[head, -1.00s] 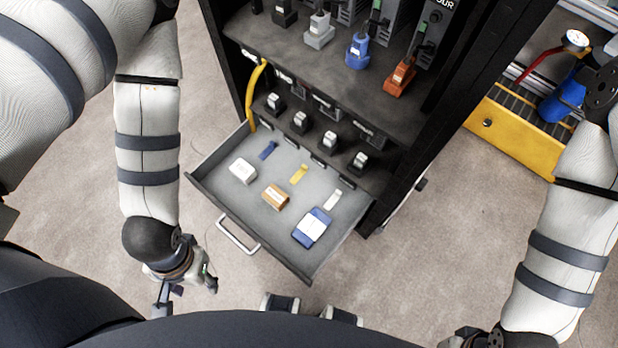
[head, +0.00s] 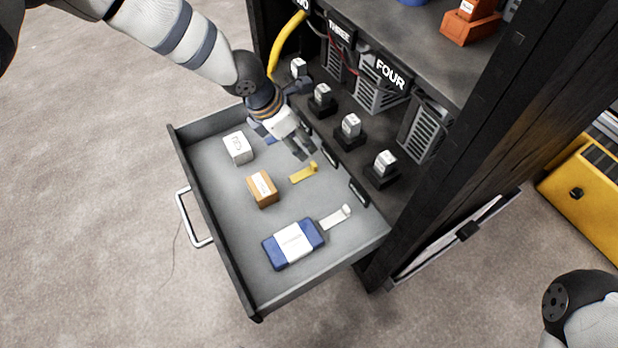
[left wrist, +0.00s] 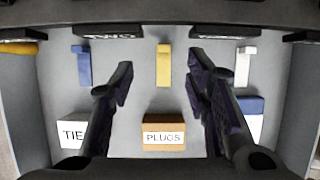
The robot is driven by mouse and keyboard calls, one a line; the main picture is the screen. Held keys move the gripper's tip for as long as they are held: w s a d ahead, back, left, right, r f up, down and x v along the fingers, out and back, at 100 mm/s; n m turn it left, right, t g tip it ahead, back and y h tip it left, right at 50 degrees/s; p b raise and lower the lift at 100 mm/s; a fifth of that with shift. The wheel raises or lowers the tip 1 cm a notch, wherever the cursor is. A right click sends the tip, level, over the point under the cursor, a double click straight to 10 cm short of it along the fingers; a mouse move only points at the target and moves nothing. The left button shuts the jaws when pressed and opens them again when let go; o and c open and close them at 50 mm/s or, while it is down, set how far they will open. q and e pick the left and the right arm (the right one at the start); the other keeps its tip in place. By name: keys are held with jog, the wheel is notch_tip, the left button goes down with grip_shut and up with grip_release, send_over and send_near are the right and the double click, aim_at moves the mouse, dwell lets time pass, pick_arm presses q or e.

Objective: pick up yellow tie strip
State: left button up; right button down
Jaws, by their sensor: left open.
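The yellow tie strip (head: 303,173) lies flat on the grey floor of the open drawer (head: 222,208), beyond the orange box. My left gripper (head: 303,150) is over the drawer, just up and left of the strip in the head view. In the left wrist view the yellow strip (left wrist: 163,64) shows between and beyond the two fingers of the open, empty left gripper (left wrist: 158,78). The blue strip (head: 262,132) is partly hidden by the gripper; it shows clearly in the left wrist view (left wrist: 82,65). My right gripper is out of frame; only part of the right arm shows.
In the drawer are a white box (head: 238,147), an orange box (head: 262,189) labelled PLUGS, a blue box (head: 293,243) and a white strip (head: 337,217). The dark cabinet shelf with several black-based plugs (head: 348,130) stands close behind the strips. A yellow case (head: 585,200) is at right.

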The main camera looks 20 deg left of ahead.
aim_at(313, 164)
pick_arm(q)
jog(key=b+x, duration=0.1)
jog(key=x, duration=0.2)
jog(key=b+x, duration=0.2)
jog(key=x, duration=0.2)
jog(key=s+b+x, duration=0.1)
jog(key=x, duration=0.2)
jog(key=shift+w+d+f, duration=0.1)
jog(key=shift+f, duration=0.45)
jog(key=shift+r, duration=0.15)
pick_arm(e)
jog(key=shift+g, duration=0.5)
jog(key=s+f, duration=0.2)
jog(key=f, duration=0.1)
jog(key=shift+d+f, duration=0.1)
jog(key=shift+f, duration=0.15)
pick_arm(q)
jog(key=shift+c, duration=0.3)
jog(key=c, duration=0.9)
